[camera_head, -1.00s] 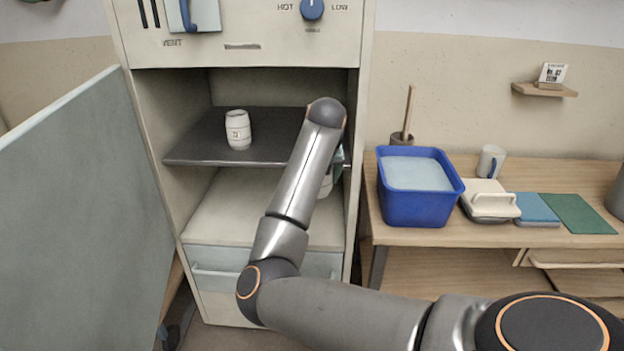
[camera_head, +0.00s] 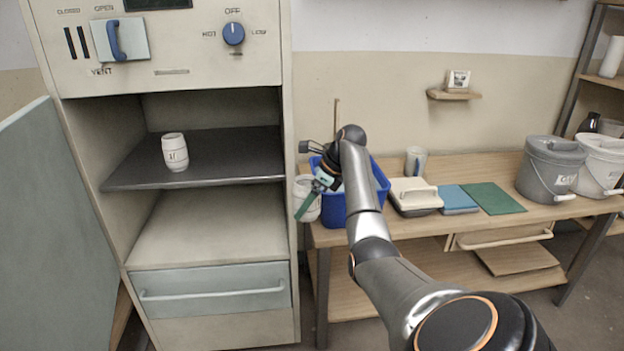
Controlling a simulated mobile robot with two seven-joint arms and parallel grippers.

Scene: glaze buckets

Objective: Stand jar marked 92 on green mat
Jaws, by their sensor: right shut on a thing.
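My right gripper (camera_head: 311,196) is shut on a white jar (camera_head: 304,184) and holds it up at the left end of the blue tub. The gripper's green finger crosses in front of the jar, and no number on it can be read. The green mat (camera_head: 493,198) lies flat and bare on the wooden bench, to the right of a blue mat. Another white jar (camera_head: 175,153) stands upright on the dark kiln shelf; its mark is too small to read surely. My left gripper is out of view.
The blue tub (camera_head: 336,212), a lidded box (camera_head: 416,192), the blue mat (camera_head: 457,199) and a mug (camera_head: 415,161) stand on the bench (camera_head: 405,230). A grey bucket (camera_head: 550,170) stands right of the green mat. The kiln's right wall (camera_head: 288,100) is close to the held jar.

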